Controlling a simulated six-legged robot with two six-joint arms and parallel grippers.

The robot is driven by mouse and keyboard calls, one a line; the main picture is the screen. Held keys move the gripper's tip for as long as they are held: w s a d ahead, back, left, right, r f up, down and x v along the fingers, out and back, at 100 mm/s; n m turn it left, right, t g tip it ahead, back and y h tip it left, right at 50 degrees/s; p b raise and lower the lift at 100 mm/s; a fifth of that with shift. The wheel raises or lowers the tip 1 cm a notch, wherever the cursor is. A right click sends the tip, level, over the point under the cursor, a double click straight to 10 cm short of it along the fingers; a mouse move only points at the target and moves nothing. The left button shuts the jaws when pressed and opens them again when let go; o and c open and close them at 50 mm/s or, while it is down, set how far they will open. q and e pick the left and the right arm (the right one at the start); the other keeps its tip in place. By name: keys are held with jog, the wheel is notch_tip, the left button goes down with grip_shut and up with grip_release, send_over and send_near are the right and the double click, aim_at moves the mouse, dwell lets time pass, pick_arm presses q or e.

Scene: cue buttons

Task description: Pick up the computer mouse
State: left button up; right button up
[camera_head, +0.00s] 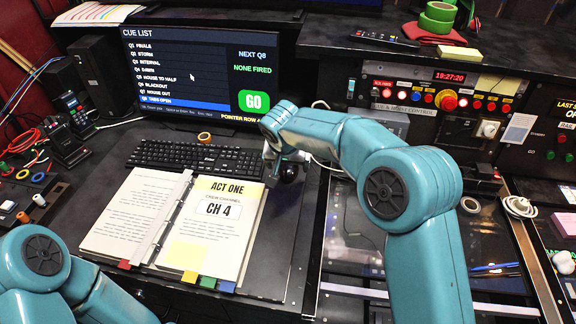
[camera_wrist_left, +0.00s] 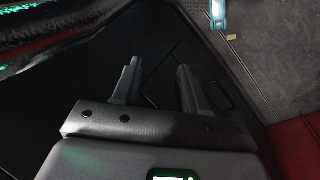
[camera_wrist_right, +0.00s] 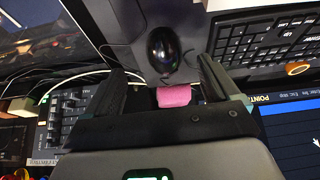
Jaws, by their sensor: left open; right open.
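The black computer mouse (camera_head: 289,172) lies on the desk to the right of the keyboard, partly hidden by my right arm in the head view. It shows whole in the right wrist view (camera_wrist_right: 163,48), ahead of my fingers and roughly centred between them. My right gripper (camera_wrist_right: 160,75) is open, with nothing between its fingers. In the head view my right gripper (camera_head: 283,165) is close to the mouse and mostly hidden behind my arm. My left gripper (camera_wrist_left: 158,75) is open and empty, over a dark area away from the mouse.
The keyboard (camera_head: 195,157) and open binder (camera_head: 178,225) lie left of the mouse. A monitor (camera_head: 195,75) stands behind. A pink item (camera_wrist_right: 174,96) shows near the mouse in the right wrist view. A control panel (camera_head: 430,97) is at right, and a cable (camera_head: 325,163) runs beside the mouse.

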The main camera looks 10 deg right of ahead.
aim_at(288, 170)
jog(key=p+x, duration=0.1)
jog(key=x, duration=0.1)
jog(key=w+p+x, duration=0.1)
jog(key=x, duration=0.2)
jog(key=shift+a+f, duration=0.1)
jog(key=shift+a, duration=0.05)
jog(key=shift+s+f, duration=0.1)
jog(key=shift+f, duration=0.2)
jog(key=shift+w+d+f, duration=0.25)
jog(key=shift+w+f, duration=0.05)
jog(key=shift+s+a+r, duration=0.1)
jog(key=shift+a, duration=0.1)
jog(key=c, duration=0.8)
jog(key=shift+o, duration=0.2)
jog(key=shift+d, duration=0.1)
